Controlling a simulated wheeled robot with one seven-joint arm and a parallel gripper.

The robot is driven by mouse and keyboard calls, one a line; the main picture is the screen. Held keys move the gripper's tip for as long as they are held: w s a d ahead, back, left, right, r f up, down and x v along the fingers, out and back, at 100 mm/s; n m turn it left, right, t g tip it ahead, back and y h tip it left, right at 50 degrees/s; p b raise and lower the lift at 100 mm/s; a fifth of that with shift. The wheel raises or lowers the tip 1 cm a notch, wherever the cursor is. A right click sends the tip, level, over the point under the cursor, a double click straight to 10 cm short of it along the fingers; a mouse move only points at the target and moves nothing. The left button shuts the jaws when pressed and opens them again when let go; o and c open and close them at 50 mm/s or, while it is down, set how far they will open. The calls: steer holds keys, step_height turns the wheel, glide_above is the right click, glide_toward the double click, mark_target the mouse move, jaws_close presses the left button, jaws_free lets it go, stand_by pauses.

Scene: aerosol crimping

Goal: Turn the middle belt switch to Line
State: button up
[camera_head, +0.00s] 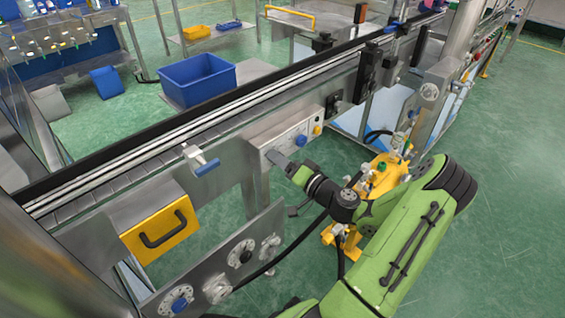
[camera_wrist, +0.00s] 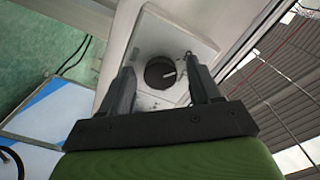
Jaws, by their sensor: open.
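A black rotary switch knob (camera_wrist: 160,73) with a pale pointer mark sits on a light metal plate (camera_wrist: 186,42) in the wrist view. My gripper (camera_wrist: 160,70) is open, with one finger on each side of the knob. Whether the fingers touch it I cannot tell. In the head view my gripper (camera_head: 279,160) is at the left part of a grey control box (camera_head: 283,138) on the conveyor's side, and the knob is hidden there. A blue button (camera_head: 300,140) and an orange one (camera_head: 317,130) show on the box. The switch labels are too small to read.
The conveyor (camera_head: 190,130) runs behind the box. A yellow panel with a black handle (camera_head: 160,233) and a lower panel with several round dials (camera_head: 243,252) are at left. Yellow equipment (camera_head: 380,175) stands close to my arm. A blue bin (camera_head: 197,80) is beyond the conveyor.

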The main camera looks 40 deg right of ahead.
steer(key=shift+c, duration=0.3)
steer(key=c, duration=1)
steer(key=shift+m, duration=0.3)
steer(key=m+p, duration=0.6)
steer(key=m, duration=0.3)
steer(key=o, duration=1.1)
steer(key=shift+c, duration=0.2)
